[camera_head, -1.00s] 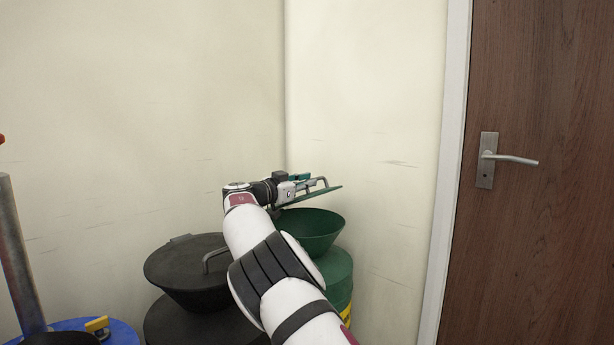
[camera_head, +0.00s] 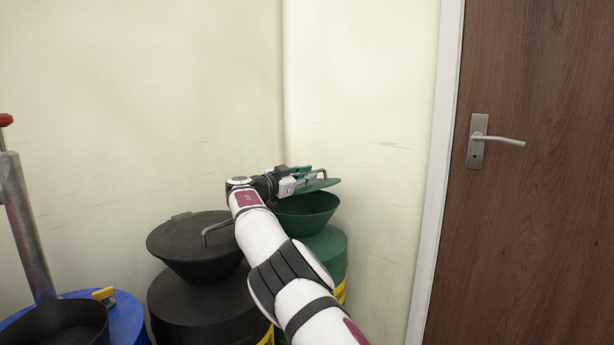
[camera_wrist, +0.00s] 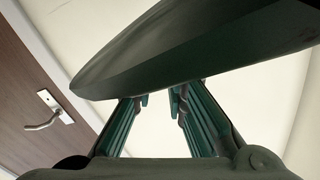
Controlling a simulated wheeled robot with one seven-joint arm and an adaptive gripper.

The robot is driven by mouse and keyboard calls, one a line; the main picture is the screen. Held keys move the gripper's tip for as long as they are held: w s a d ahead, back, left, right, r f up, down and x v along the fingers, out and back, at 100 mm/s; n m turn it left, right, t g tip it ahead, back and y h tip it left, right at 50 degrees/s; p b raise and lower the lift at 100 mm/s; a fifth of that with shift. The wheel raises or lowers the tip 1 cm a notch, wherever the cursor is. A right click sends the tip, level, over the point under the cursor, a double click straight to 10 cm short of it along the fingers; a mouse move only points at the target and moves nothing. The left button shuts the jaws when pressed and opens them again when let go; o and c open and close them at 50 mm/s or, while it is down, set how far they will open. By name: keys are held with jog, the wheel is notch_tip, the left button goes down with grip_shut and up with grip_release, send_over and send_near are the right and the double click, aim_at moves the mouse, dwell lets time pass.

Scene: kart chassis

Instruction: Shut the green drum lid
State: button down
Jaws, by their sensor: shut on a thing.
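The green drum (camera_head: 328,244) stands in the corner with a green funnel-shaped top (camera_head: 308,213). Its green lid (camera_head: 318,186) is up over the funnel, nearly level, with a gap showing at the right front. My gripper (camera_head: 309,174) is above the lid and shut on its grey handle (camera_head: 322,173), part of which sticks out past the fingers. In the wrist view the dark green lid (camera_wrist: 190,52) crosses the top, beyond my gripper fingers (camera_wrist: 161,98). The handle between the fingers is hard to make out there. My arm hides the left part of the drum.
A black drum (camera_head: 200,305) with a closed black lid (camera_head: 195,232) stands just left of my arm. A blue drum (camera_head: 125,318) with an open black funnel (camera_head: 60,325) is at lower left. Walls close in behind; a brown door (camera_head: 545,200) is at right.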

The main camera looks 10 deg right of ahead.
jog(key=c, duration=1.7)
grip_release()
jog(key=shift+w+a+f, duration=0.1)
jog(key=shift+a+f, duration=0.05)
jog(key=shift+a, duration=0.25)
jog(key=shift+f, duration=0.1)
jog(key=shift+s+a+r, duration=0.2)
jog(key=shift+s+a, duration=0.2)
jog(key=shift+a, duration=0.3)
jog(key=v, duration=1)
jog(key=shift+s+d+r, duration=0.15)
jog(key=shift+s+d, duration=0.1)
